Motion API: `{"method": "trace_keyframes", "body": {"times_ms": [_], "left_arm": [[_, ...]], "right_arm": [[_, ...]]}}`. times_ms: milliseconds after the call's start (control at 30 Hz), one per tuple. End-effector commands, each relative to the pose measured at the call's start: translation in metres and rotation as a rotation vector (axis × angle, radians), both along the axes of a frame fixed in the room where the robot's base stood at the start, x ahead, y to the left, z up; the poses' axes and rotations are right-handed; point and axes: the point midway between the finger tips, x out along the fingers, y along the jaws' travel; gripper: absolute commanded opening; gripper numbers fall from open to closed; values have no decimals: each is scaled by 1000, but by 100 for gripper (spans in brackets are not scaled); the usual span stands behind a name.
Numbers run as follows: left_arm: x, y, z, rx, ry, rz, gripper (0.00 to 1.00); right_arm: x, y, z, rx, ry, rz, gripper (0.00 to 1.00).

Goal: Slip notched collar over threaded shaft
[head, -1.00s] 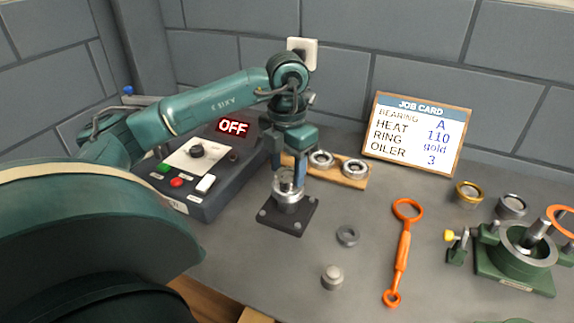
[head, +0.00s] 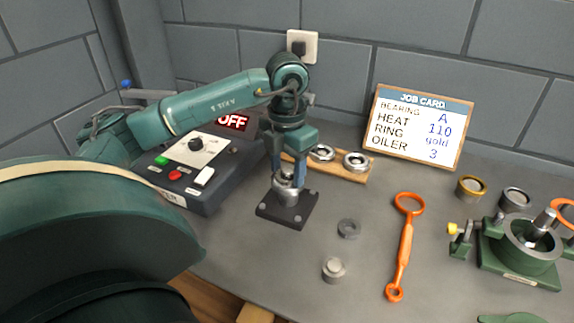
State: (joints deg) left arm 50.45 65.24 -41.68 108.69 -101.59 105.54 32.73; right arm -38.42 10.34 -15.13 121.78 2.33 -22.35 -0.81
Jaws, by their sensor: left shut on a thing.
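My left gripper (head: 284,196) points down over a black square base plate (head: 273,211) with bolted corners. It is shut on a silver cylindrical part (head: 288,181) standing at the plate. The fingers hide much of this part, so I cannot tell whether it is the shaft, a collar on it, or both. A small dark grey ring (head: 341,233), possibly the notched collar, lies flat on the bench to the right of the plate, apart from the gripper. I cannot make out a notch or thread. My right gripper is out of view.
A control box (head: 222,178) reading OFF stands behind left. Two bearings sit on a wooden rack (head: 338,169).

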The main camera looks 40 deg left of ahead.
Motion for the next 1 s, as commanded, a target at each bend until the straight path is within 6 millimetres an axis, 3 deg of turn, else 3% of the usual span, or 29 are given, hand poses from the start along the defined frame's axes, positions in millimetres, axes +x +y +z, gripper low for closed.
{"method": "trace_keyframes", "body": {"times_ms": [33,67,367,1000], "left_arm": [[0,0,-3,0,0,0,28],[0,0,-3,0,0,0,51],[0,0,-2,0,0,0,76],[0,0,5,0,-1,0,76]], "right_arm": [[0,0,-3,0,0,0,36],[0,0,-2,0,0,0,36],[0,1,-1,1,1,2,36],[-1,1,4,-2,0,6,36]]}}
